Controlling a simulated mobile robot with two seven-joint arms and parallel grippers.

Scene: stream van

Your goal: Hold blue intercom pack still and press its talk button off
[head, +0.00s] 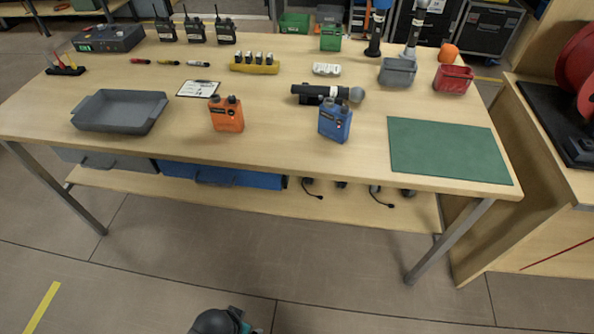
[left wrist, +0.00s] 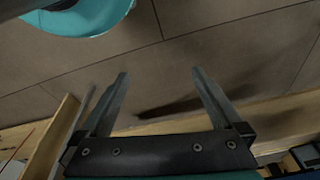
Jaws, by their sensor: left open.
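The blue intercom pack (head: 335,120) stands upright near the front edge of the table, right of centre, in the head view. It has two dark knobs on top. Its talk button is too small to make out. My left gripper (left wrist: 160,88) shows in the left wrist view with its two fingers apart and nothing between them. It is over the floor, away from the pack. My right gripper is in neither view.
An orange pack (head: 227,115) stands left of the blue one, and a dark microphone (head: 318,93) lies close behind it. A green mat (head: 447,150) lies to the right. A grey tray (head: 120,112) is at the left. The table front before the blue pack is clear.

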